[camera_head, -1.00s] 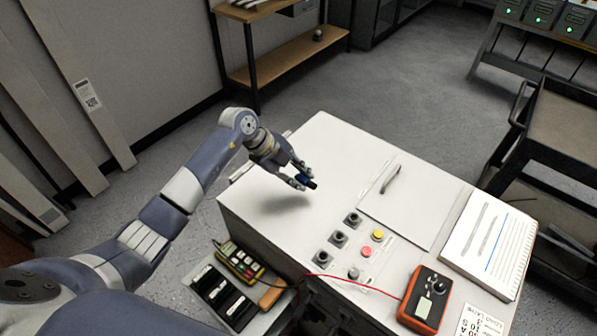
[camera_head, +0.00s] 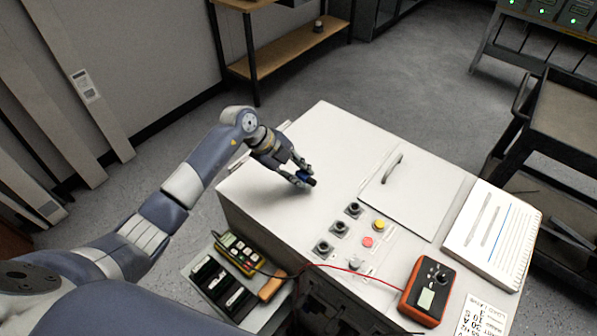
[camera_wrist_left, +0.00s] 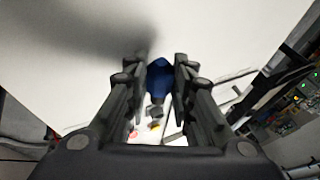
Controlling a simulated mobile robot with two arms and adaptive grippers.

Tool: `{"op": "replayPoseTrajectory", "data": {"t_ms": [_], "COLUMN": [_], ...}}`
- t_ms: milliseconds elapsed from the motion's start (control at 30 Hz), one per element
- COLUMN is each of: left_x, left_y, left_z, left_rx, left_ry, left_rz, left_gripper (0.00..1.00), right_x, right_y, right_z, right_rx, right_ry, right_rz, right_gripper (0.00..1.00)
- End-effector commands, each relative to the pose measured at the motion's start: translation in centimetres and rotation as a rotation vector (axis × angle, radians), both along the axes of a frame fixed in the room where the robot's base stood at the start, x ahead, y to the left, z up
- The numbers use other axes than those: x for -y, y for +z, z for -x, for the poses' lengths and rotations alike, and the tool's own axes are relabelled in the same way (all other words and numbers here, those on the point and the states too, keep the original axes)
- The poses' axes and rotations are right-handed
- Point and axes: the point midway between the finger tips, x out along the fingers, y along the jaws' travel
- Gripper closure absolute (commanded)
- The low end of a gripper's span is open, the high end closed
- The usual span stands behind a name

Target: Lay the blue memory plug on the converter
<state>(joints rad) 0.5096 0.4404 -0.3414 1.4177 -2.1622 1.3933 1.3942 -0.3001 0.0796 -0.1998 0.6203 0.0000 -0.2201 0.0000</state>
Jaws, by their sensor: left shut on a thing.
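The blue memory plug (camera_head: 307,178) is small and blue with a dark end. My left gripper (camera_head: 300,174) is shut on it, low over the white top of the converter (camera_head: 335,136). In the left wrist view the plug (camera_wrist_left: 160,76) sits between the two fingers of my left gripper (camera_wrist_left: 160,80), with the white top beyond it. I cannot tell whether the plug touches the surface. My right gripper is not in view.
Black sockets (camera_head: 340,229) and yellow and red buttons (camera_head: 367,241) are on the top nearer the front. A hinged panel with a handle (camera_head: 393,170), a notebook (camera_head: 492,238) and an orange meter (camera_head: 428,290) lie to the right. The far top is clear.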

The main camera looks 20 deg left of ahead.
Motion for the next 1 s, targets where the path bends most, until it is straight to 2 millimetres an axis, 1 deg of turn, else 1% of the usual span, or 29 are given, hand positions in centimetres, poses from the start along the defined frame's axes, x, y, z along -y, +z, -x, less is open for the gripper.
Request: {"op": "replayPoseTrajectory", "data": {"t_ms": [800,833,867,900,933,1000], "left_x": [0.0,0.0,0.0,0.0,0.0,0.0], "left_y": [-2.3,-2.3,-2.2,-2.2,-2.2,-2.2], "left_z": [0.0,0.0,0.0,0.0,0.0,0.0], "left_rx": [0.0,0.0,0.0,0.0,0.0,-0.001], "left_ry": [0.0,0.0,-0.001,0.0,0.0,0.0], "left_rz": [0.001,0.001,0.001,0.001,0.001,0.0], "left_gripper": [1.0,0.75,0.68,0.59,0.54,0.54], "right_x": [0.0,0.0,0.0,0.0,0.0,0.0], "right_y": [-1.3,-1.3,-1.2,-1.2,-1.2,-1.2], "right_z": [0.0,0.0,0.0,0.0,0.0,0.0], "right_rx": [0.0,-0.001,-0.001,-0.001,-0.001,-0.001], "right_ry": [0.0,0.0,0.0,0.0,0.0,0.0], "right_rz": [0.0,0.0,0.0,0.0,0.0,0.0], "right_gripper": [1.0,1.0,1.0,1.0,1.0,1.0]}}
